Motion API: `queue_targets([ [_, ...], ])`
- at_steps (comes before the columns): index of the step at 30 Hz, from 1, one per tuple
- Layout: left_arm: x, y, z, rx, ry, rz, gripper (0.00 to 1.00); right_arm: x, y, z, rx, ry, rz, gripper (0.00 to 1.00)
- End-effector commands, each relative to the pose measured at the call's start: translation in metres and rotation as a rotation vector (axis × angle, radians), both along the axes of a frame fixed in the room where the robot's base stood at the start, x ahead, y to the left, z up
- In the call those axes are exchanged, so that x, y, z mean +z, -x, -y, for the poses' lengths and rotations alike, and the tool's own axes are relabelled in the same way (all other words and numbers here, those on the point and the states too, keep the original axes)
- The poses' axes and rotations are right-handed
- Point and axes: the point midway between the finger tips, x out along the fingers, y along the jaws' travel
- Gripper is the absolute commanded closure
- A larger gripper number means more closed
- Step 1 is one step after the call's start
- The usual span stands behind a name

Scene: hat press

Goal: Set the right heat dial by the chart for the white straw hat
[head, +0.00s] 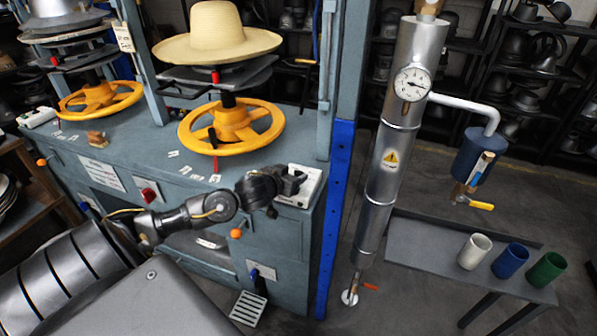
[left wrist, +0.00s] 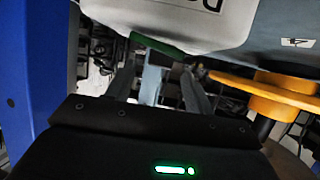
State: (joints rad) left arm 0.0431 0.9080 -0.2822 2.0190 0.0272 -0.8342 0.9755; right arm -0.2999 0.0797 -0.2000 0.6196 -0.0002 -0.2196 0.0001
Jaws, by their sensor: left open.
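A pale yellow straw hat (head: 217,35) sits on the right press, above its yellow handwheel (head: 233,125). A white box (head: 302,186) stands on the bench's right front corner; its dial face and setting cannot be made out. My left gripper (head: 290,184) is at this box, partly covering it. In the left wrist view the open fingers (left wrist: 160,88) have no object visible between them. A pale housing (left wrist: 190,22) with partly cut-off, upside-down lettering and a green strip (left wrist: 160,46) are just beyond the fingertips. I cannot identify the chart for certain. My right gripper is out of view.
A blue post (head: 335,215) and a silver steam pipe with a gauge (head: 412,84) stand right of the bench. White, blue and green cups (head: 511,260) stand on a side shelf. Small white number cards (head: 185,169) lie on the bench front.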

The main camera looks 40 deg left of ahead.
Motion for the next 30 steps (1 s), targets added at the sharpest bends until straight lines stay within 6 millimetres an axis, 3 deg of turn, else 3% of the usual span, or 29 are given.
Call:
queue_targets([
  [3,-0.006,-0.018,-0.003,0.001,0.000,0.001,0.47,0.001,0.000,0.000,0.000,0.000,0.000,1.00],
  [9,-0.014,-0.034,-0.005,0.000,0.001,0.000,0.47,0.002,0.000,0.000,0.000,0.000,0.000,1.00],
  [19,-0.016,-0.037,-0.006,-0.001,0.000,0.000,0.47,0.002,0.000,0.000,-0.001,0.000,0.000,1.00],
  [30,-0.016,-0.037,-0.006,0.000,0.000,0.000,0.92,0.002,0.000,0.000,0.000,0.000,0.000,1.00],
])
